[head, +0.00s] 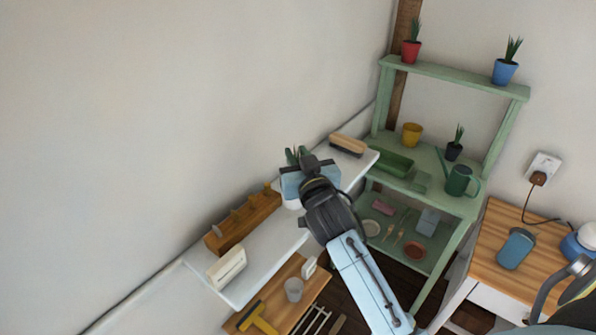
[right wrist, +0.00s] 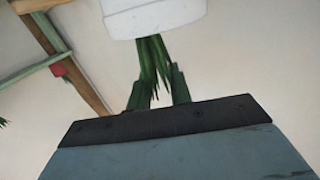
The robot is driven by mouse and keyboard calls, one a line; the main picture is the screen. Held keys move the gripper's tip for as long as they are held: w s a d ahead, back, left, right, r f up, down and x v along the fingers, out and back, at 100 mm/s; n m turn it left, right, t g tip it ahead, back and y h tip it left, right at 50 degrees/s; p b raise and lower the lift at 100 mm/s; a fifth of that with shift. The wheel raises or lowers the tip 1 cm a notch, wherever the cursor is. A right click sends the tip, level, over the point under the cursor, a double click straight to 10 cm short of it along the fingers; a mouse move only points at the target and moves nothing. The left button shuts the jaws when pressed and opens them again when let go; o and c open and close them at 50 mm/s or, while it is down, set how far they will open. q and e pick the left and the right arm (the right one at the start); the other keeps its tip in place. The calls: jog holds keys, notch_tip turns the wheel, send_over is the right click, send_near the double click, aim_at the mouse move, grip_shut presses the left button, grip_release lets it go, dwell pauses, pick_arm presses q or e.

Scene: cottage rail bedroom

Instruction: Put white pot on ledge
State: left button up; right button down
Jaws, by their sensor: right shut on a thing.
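My right gripper is shut on the potted plant. In the right wrist view the white pot (right wrist: 155,18) is at the top edge, cut off by the frame, with its green leaves (right wrist: 154,70) pointing toward the gripper. I cannot tell whether the pot's base touches the ledge. My left gripper is not in view.
A wooden rack (head: 242,222), a cream block (head: 227,266) and a brush (head: 348,145) sit on the ledge. A wooden shelf (head: 270,294) with a cup is below. A green shelf unit (head: 460,205) with pots and a watering can stands right. Bare ledge shows in front of the rack.

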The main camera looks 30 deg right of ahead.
jog(key=shift+f+b, duration=0.3)
jog(key=shift+f, duration=1.3)
jog(key=shift+f, duration=0.15)
jog(key=c, duration=1.3)
grip_release()
jog(key=shift+r, duration=0.2)
jog(key=v, duration=1.2)
jog(key=shift+s, duration=0.1)
